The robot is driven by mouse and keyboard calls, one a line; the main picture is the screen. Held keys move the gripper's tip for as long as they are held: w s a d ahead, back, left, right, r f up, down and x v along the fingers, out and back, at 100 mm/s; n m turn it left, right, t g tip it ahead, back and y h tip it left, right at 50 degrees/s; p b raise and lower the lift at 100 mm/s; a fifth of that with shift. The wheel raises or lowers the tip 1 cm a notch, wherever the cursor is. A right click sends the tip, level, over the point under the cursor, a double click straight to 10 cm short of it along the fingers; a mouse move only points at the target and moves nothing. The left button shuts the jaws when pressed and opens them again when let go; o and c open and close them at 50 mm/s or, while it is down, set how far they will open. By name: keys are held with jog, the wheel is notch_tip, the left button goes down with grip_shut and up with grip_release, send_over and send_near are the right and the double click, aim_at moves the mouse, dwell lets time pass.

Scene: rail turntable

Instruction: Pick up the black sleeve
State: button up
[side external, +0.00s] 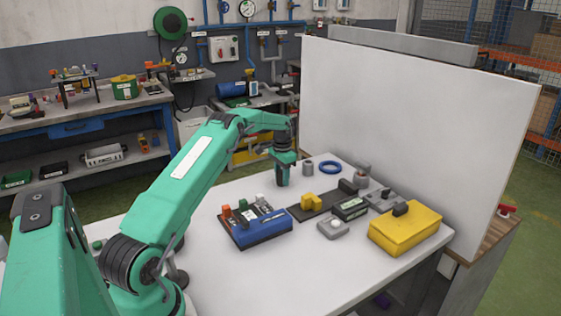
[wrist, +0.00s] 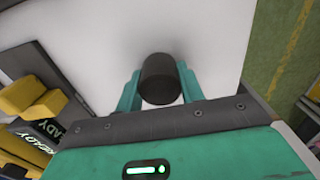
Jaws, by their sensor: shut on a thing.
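The black sleeve (wrist: 160,78) is a dark upright cylinder between the two teal fingers of my gripper (wrist: 158,92) in the wrist view. The fingers are shut on it, one on each side. In the side view my gripper (side external: 283,176) points down at the far left part of the white table. The sleeve is hard to make out there, mostly hidden by the fingers, and I cannot tell whether it touches the table.
A grey cylinder (side external: 308,169) and a blue ring (side external: 330,167) stand just right of my gripper. A dark rail (side external: 325,203) carries a yellow block (side external: 312,201). A blue tray (side external: 262,229) and a yellow box (side external: 405,232) lie nearer. A white panel (side external: 410,125) borders the table.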

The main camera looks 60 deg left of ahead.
jog(key=shift+r, duration=0.15)
jog(key=shift+r, duration=0.4)
jog(key=r, duration=0.3)
jog(key=shift+w+d+r, duration=0.1)
jog(key=shift+d+r, duration=0.15)
jog(key=d+r, duration=0.6)
jog(key=d, duration=0.5)
jog(key=shift+w+r, duration=0.3)
jog(key=shift+w+d, duration=0.1)
jog(key=shift+d, duration=0.05)
